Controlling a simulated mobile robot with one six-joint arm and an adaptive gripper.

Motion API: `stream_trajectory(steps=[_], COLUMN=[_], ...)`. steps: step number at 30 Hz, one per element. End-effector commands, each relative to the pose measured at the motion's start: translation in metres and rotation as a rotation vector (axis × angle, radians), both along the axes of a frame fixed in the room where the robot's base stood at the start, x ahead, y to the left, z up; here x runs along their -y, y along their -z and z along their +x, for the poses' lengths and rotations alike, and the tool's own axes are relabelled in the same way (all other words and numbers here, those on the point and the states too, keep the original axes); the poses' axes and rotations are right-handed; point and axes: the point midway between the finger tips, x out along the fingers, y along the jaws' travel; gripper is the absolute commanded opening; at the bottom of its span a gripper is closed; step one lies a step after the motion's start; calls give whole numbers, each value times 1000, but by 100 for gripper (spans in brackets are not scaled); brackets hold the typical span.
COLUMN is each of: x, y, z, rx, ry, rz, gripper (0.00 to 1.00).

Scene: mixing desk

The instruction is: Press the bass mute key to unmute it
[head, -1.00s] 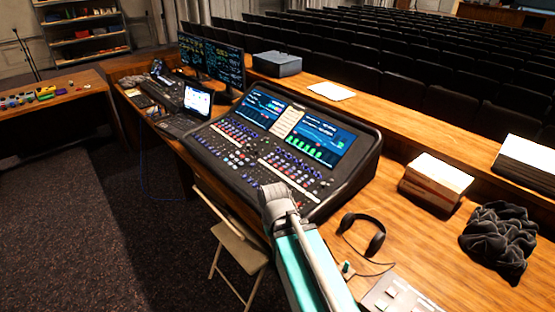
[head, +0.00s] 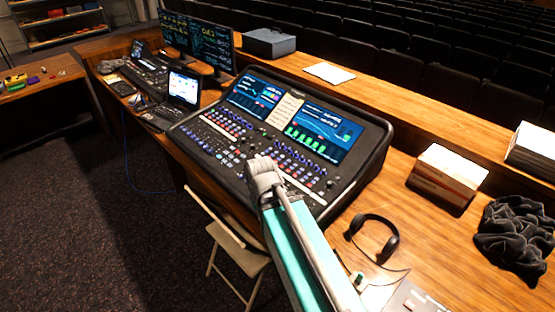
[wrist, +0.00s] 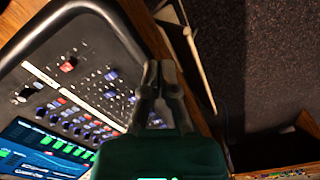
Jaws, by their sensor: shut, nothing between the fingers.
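The black mixing console (head: 345,185) stands on the wooden desk, with two lit screens and rows of small keys and knobs. In the wrist view the console (wrist: 110,30) fills the left side, with blue, red and white controls. I cannot tell which small key is the bass mute. My gripper (wrist: 160,68) is shut and empty, its fingertips close to the console's front edge. In the head view my arm covers part of the console's front right, and the fingertips are hidden.
Headphones (head: 375,238) lie on the desk right of my arm. A box (head: 447,175) and a dark cloth (head: 513,235) lie further right. A laptop (head: 182,92) and monitors (head: 200,45) stand left of the console. A folding chair (head: 238,250) stands before the desk.

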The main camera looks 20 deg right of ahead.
Motion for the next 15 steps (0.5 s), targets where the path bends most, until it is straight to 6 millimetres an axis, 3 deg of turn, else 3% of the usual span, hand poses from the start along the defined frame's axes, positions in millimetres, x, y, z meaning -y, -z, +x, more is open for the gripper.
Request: stream_trajectory(steps=[15], x=[2], y=[1], z=[5], rx=[6], ry=[5], rz=[-9], gripper=[0])
